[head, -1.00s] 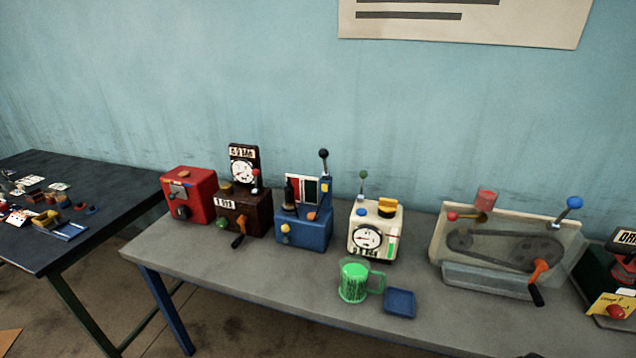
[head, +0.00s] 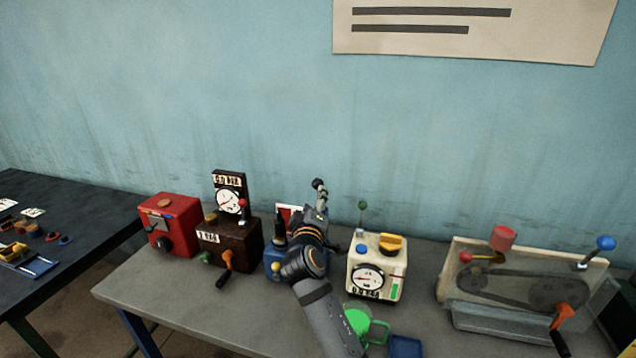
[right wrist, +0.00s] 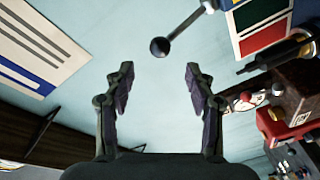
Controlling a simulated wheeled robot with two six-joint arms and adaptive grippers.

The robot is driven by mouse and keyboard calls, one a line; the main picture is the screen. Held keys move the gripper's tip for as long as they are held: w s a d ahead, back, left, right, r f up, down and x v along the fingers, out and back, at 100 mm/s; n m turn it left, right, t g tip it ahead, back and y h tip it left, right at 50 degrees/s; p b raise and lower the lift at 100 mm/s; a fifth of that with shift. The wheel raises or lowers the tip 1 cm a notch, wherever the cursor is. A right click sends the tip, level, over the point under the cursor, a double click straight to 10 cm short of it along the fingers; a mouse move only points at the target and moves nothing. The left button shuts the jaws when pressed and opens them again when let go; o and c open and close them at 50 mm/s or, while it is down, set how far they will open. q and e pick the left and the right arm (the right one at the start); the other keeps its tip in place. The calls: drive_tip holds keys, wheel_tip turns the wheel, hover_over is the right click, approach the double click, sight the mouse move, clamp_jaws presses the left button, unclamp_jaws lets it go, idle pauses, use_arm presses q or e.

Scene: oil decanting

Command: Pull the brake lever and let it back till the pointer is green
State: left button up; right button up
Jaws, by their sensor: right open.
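The brake lever (right wrist: 183,27) with its black ball knob (right wrist: 159,47) shows in the right wrist view, with the knob ahead of and roughly between my fingertips, apart from both. My right gripper (right wrist: 158,78) is open and empty. In the head view my right gripper (head: 316,218) is in front of the blue brake box (head: 275,262) and hides most of it and its lever. The red and green panel (right wrist: 262,28) shows in the right wrist view; I cannot make out the pointer. My left gripper is not in view.
A brown box with a dial (head: 229,240) and a red box (head: 170,224) stand to the left. A cream box with a dial (head: 377,268) stands close on the right. A green mug (head: 358,322) and a blue tray (head: 405,346) are in front. The belt machine (head: 520,285) is farther right.

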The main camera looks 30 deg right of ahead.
sight(317, 187)
drive_tip(key=shift+w+d+r+p, duration=0.2)
drive_tip(key=shift+w+d+p, duration=0.2)
drive_tip(key=shift+w, duration=0.1)
drive_tip(key=shift+w+d+r+p, duration=0.2)
drive_tip(key=shift+w+d+p, duration=0.15)
drive_tip(key=shift+w, duration=0.1)
drive_tip(key=x, duration=0.2)
drive_tip(key=p+x, duration=0.1)
drive_tip(key=x, duration=0.3)
drive_tip(key=shift+w+d+f+p, duration=0.25)
drive_tip(key=shift+w+f+p, duration=0.05)
drive_tip(key=shift+f+p, duration=0.05)
drive_tip(key=shift+w+d, duration=0.2)
drive_tip(key=shift+w, duration=0.1)
drive_tip(key=shift+f, duration=0.1)
drive_tip(key=shift+c, duration=0.4)
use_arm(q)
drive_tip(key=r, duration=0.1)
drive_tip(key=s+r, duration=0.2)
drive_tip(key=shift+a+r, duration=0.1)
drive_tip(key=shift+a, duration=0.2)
use_arm(e)
clamp_jaws()
